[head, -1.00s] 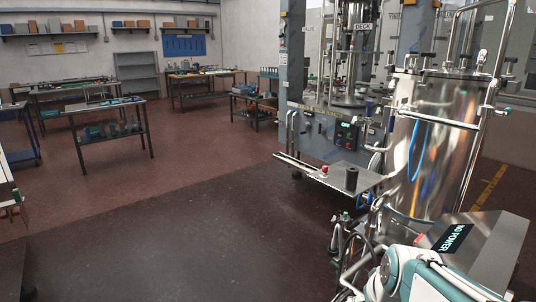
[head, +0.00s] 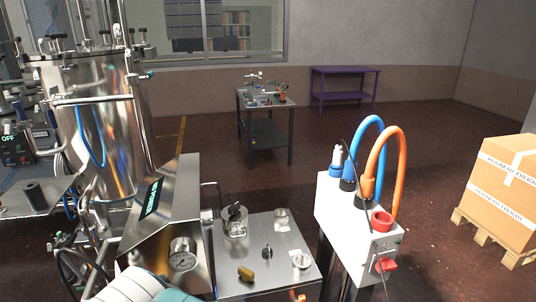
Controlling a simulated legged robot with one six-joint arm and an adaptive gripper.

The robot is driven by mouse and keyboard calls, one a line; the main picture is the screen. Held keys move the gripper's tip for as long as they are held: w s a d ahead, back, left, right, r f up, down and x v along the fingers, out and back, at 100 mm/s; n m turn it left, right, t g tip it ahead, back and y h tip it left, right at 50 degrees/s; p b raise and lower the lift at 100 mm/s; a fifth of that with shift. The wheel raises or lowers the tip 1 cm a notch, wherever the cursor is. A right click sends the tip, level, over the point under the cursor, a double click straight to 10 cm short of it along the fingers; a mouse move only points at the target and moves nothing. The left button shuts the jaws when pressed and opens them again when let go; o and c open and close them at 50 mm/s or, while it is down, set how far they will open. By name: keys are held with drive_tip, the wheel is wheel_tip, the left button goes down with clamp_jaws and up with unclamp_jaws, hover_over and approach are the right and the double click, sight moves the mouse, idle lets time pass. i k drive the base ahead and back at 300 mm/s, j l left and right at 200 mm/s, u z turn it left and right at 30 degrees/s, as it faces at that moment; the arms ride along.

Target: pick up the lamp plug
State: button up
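A white box (head: 340,215) on a dark post stands right of centre, with several plugs and cables on it. A blue cable (head: 371,122) and an orange cable (head: 402,145) arch up from its top. A grey-and-blue plug (head: 337,158) with a thin black cord sits at its back top. A red socket (head: 382,220) is at the front top, and a red part (head: 386,264) is on the front face. I cannot tell which plug is the lamp plug. My white and teal arm shows at the bottom left; my gripper is not in view.
A steel side table (head: 265,240) left of the box holds small fittings and a brass part (head: 246,273). A console with a gauge (head: 183,255) and a steel tank (head: 105,120) stand left.

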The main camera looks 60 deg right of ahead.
sight(336, 164)
drive_tip(key=l+z, duration=0.15)
drive_tip(key=z, duration=2.55)
